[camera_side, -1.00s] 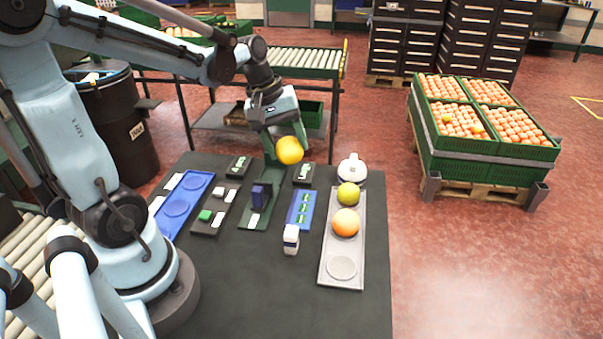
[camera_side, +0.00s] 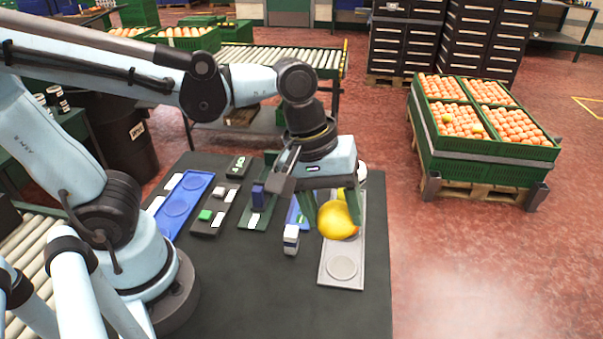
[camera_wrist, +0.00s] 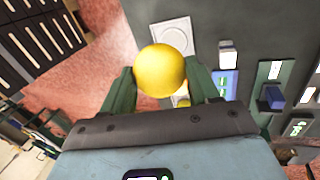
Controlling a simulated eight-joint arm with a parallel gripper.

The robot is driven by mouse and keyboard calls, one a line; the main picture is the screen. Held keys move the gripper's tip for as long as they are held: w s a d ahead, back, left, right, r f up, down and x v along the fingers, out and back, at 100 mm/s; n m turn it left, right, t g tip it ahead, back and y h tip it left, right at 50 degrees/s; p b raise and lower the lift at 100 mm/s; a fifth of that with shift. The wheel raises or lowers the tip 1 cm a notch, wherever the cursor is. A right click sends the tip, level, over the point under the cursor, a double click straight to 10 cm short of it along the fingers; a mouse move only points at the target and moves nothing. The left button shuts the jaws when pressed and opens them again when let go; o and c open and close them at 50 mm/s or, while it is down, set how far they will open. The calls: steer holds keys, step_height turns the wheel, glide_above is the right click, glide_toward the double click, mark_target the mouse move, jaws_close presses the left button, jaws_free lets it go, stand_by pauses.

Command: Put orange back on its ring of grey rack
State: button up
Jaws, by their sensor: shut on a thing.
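My gripper (camera_side: 333,210) is shut on a yellow-orange fruit (camera_side: 335,221), held above the grey rack (camera_side: 328,272). In the wrist view the fruit (camera_wrist: 160,70) sits between the green fingers of my gripper (camera_wrist: 161,80). The rack's front ring (camera_side: 342,268) is empty and lies nearer the side camera than the held fruit. The ring also shows beyond the fruit in the wrist view (camera_wrist: 172,33). The rack's other fruits are mostly hidden behind my gripper and the held fruit. Part of a yellowish one (camera_wrist: 183,101) shows between the fingers.
A white-and-dark small box (camera_side: 291,239) stands left of the rack. A blue tray (camera_side: 187,206), a dark tray (camera_side: 211,222) and a green tray with a blue block (camera_side: 258,196) lie further left. The dark table front is clear. Crates of oranges (camera_side: 485,130) stand off to the right.

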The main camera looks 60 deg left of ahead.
steer(key=s+d+m, duration=0.2)
steer(key=s+d, duration=0.4)
steer(key=d, duration=0.1)
steer(key=w+a+f, duration=0.2)
steer(key=w, duration=0.1)
steer(key=w+a+f, duration=0.2)
steer(key=w+f, duration=0.1)
steer(key=w+a+f, duration=0.2)
steer(key=a, duration=0.1)
steer(key=shift+w+a+f, duration=0.1)
steer(key=shift+w+f, duration=0.05)
steer(key=shift+w, duration=0.25)
steer(key=shift+f, duration=2)
steer(key=shift+f, duration=0.1)
steer(key=o, duration=1.2)
steer(key=w+v, duration=0.1)
steer(key=v, duration=1.1)
steer(key=a+m+t+y, duration=0.2)
steer(key=a+m+t, duration=0.3)
steer(key=a, duration=0.5)
steer(key=shift+m+y, duration=0.3)
steer(key=shift+m, duration=0.2)
